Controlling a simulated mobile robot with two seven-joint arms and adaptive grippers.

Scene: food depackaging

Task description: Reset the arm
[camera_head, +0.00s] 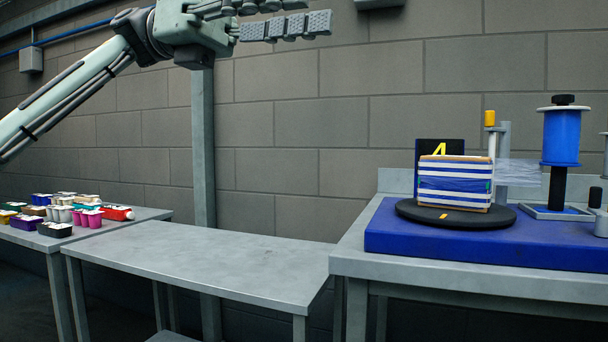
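My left arm (75,95) comes in from the left and is raised high. My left gripper (305,14) is at the top edge of the head view, pointing right, well above the tables. Its two grey padded fingers show with a gap between them; the upper one is partly cut off by the frame. Nothing shows between the fingers. My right gripper is not in view.
A bare grey table (205,268) stands in the middle. Several small coloured packages (60,207) sit on the left table. At right, a striped box (455,183) sits on a black turntable (415,213) over a blue base (400,240), near a blue film roll (561,138).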

